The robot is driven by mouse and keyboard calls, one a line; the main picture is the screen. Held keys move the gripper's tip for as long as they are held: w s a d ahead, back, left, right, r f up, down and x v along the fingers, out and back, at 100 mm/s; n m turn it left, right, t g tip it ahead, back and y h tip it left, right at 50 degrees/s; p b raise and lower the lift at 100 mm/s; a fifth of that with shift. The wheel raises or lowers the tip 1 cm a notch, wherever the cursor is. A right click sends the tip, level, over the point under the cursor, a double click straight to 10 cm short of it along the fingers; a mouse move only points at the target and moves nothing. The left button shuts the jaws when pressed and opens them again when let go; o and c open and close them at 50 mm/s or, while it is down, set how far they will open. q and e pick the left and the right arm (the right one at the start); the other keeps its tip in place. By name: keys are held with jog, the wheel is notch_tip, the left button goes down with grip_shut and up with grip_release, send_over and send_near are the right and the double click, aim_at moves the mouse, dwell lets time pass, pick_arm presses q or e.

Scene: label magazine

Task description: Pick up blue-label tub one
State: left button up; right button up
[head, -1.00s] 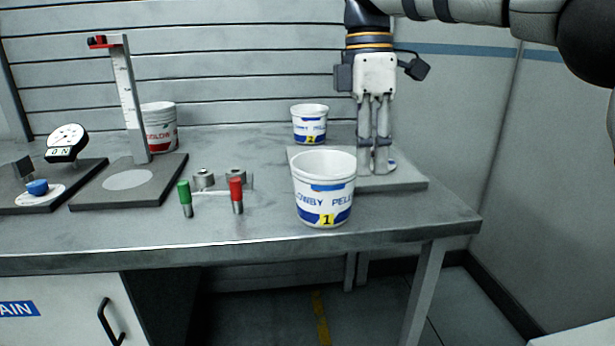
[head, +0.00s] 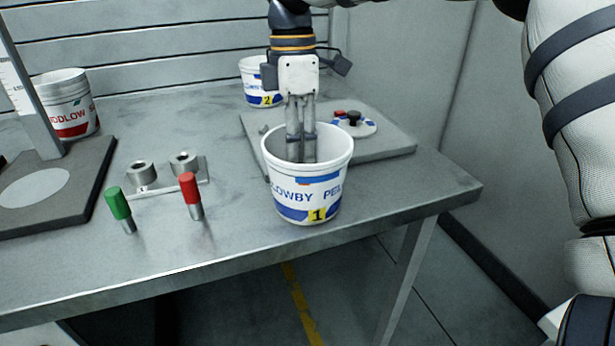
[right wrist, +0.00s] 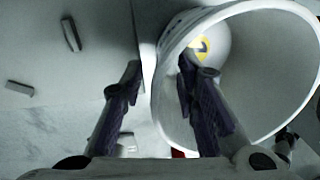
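Blue-label tub one (head: 308,195) is a white open tub with a blue band and a yellow "1" tag. It stands upright near the front edge of the table. My right gripper (head: 302,158) points down at its opening, and its fingertips show against the tub's inside. In the right wrist view the two fingers of the gripper (right wrist: 159,68) are apart. One finger overlaps the opening of the tub (right wrist: 255,75), the other is outside, with the near wall between them. I cannot tell whether either finger touches the wall. My left gripper is not in view.
Tub two (head: 262,98) stands behind the gripper. A grey plate (head: 390,143) with a small knobbed disc lies behind tub one. A red-label tub (head: 66,118), a red peg (head: 188,188), a green peg (head: 118,205) and a holder (head: 165,187) are to the left.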

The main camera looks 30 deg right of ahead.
notch_tip(320, 180, down, 2)
jog(key=shift+s+f, duration=0.1)
jog(key=shift+f, duration=0.05)
grip_shut()
